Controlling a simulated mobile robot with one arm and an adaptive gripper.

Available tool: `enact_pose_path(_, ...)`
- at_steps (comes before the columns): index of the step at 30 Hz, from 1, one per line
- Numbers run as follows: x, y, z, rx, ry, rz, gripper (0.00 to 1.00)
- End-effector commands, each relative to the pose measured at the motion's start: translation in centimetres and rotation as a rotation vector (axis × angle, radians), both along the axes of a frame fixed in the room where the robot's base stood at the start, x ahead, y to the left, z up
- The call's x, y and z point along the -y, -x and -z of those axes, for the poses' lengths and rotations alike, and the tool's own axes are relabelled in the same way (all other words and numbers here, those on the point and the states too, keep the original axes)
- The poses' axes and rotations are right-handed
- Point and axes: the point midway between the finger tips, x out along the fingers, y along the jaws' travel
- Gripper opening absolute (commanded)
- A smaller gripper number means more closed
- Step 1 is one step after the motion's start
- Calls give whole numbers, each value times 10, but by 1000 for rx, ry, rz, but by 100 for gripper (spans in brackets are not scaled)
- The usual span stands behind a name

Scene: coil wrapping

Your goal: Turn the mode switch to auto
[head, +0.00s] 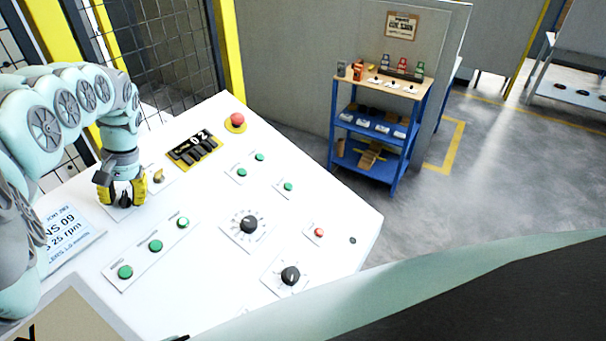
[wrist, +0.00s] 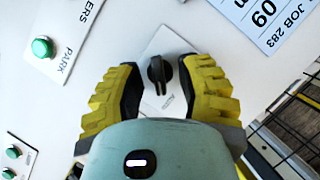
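A small black rotary switch (wrist: 158,71) sits on a light plate on the white control panel (head: 215,275). I take it as the mode switch; its label is too small to read. My gripper (wrist: 160,75) is open, with one yellow, black-padded finger on each side of the knob and a visible gap on both sides. In the wrist view the knob's bar runs nearly along the picture's vertical. In the head view my gripper (head: 122,194) points down at the panel's left part, with the dark knob (head: 125,201) between its fingertips.
Green buttons (head: 155,246) and two black dials (head: 249,224) lie to the right. A job card (wrist: 262,20) is beside the switch. A mesh fence (head: 160,40) stands behind.

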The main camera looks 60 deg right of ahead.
Motion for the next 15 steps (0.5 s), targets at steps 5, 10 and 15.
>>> enact_pose_path(5,0,0,0,-1,-1,0,39)
enact_pose_path(10,1,0,-4,-1,0,-1,39)
enact_pose_path(15,7,2,-22,1,-1,0,39)
